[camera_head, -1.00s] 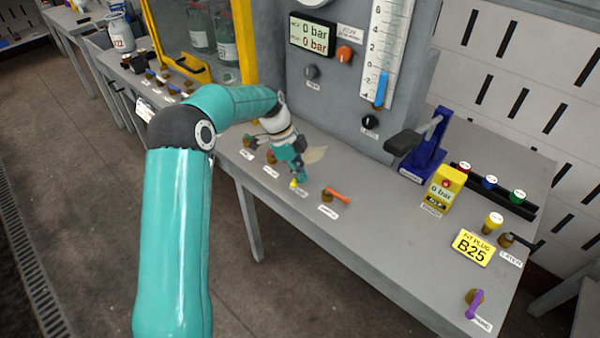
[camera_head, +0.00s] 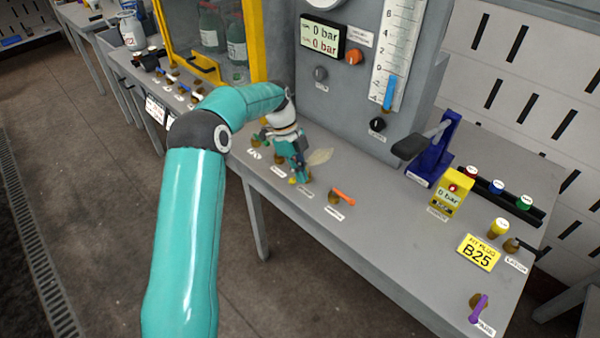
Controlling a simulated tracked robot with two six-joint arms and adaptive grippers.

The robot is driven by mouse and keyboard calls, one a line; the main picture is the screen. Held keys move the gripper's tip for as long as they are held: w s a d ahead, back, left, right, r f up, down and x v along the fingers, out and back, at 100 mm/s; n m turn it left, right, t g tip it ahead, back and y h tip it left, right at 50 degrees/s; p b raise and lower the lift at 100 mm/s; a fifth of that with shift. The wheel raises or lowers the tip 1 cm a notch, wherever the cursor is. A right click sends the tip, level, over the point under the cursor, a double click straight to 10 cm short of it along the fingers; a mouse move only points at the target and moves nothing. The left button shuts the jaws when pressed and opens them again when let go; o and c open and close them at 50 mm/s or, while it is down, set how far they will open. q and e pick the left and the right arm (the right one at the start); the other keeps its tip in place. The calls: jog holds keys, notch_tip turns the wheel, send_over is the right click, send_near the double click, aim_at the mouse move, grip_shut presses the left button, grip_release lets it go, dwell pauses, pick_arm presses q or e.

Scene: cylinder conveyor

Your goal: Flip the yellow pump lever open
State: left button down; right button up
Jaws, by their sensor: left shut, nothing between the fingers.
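The yellow lever (camera_head: 292,180) shows as a small tip low on the grey bench's front strip, between other small valves. Most of it and its valve are hidden behind my left gripper. My left gripper (camera_head: 302,177) is shut, with nothing between its fingers. It points down, with its fingertips right beside the yellow tip. I cannot tell whether they touch. My right gripper is not in view.
An orange-lever valve (camera_head: 343,195) stands just right of the gripper, and a green-lever valve (camera_head: 258,139) to its left. Bare bench (camera_head: 400,225) lies between.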

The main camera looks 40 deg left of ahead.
pick_arm(q)
jog(key=shift+d, duration=0.1)
jog(key=shift+d, duration=0.3)
jog(key=d, duration=0.1)
jog(key=d+r+b, duration=0.1)
jog(key=d, duration=0.1)
jog(key=shift+s+r, duration=0.1)
jog(key=shift+r, duration=0.15)
jog(key=v, duration=0.9)
jog(key=shift+p, duration=0.3)
jog(key=shift+a, duration=0.1)
